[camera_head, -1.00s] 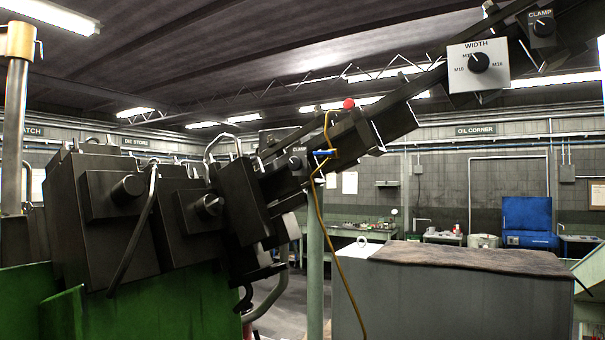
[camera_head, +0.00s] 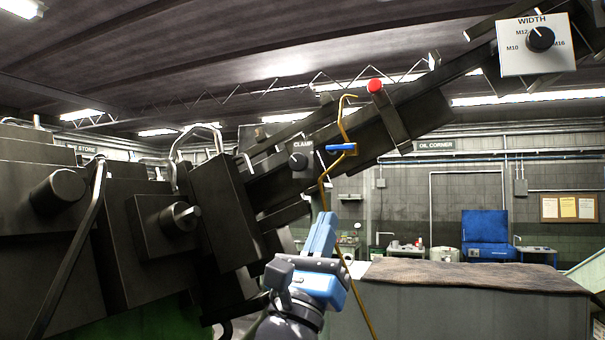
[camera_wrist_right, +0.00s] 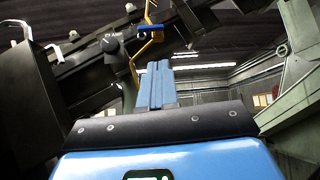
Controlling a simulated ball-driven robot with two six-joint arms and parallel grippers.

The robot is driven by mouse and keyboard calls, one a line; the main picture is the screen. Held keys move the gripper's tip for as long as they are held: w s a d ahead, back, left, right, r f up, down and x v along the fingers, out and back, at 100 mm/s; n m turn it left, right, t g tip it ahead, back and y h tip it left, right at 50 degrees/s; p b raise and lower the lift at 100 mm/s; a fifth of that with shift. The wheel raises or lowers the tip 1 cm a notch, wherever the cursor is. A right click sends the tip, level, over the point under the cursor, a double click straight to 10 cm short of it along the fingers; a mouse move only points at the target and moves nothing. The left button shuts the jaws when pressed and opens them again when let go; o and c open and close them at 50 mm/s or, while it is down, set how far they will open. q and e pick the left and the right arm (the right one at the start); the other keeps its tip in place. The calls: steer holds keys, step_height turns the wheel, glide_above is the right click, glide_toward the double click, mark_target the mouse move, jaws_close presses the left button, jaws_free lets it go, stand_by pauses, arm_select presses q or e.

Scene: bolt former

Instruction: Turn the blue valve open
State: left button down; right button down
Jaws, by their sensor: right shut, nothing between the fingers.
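The blue valve (camera_head: 341,149) is a small blue lever on a thin yellow pipe (camera_head: 325,185), in front of the dark slanted machine arm. The lever lies roughly level, its handle pointing left in the head view. My right gripper (camera_head: 324,218) is blue, points up and sits below the valve, apart from it. Its fingers are shut together with nothing between them. In the right wrist view the closed fingers (camera_wrist_right: 158,66) point up towards the valve lever (camera_wrist_right: 150,29), with a gap between. My left gripper is not in view.
A dark machine block with knobs (camera_head: 165,220) fills the left. A CLAMP knob (camera_head: 298,160) sits just left of the valve. A red button (camera_head: 375,86) and a WIDTH dial (camera_head: 540,40) are on the slanted arm. A grey bench with a brown mat (camera_head: 470,274) stands at right.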

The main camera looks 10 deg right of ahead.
steer(key=w+y, duration=0.2)
steer(key=t+y+p, duration=0.1)
steer(key=p, duration=0.4)
glide_toward(328, 150)
steer(key=d+f+x, duration=0.1)
steer(key=x, duration=0.5)
steer(key=shift+w+d+r+n, duration=0.25)
steer(key=shift+w+r+n, duration=0.05)
steer(key=shift+r+n, duration=0.1)
steer(key=shift+d+f, duration=0.1)
steer(key=shift+w+a+m+g+h+b, duration=0.1)
steer(key=shift+a+m+g+h+b, duration=0.1)
steer(key=shift+m+g+h, duration=0.7)
steer(key=shift+w+a+m+g+h+b, duration=0.1)
steer(key=shift+m+g+h+b, duration=0.15)
steer(key=shift+m+h, duration=0.65)
steer(key=m+g, duration=0.1)
steer(key=m, duration=0.1)
steer(key=r+m+g+h, duration=0.1)
steer(key=shift+a+m, duration=0.15)
steer(key=shift+m, duration=0.25)
steer(key=shift+w+a+r+p, duration=0.15)
steer(key=shift+r+p, duration=0.25)
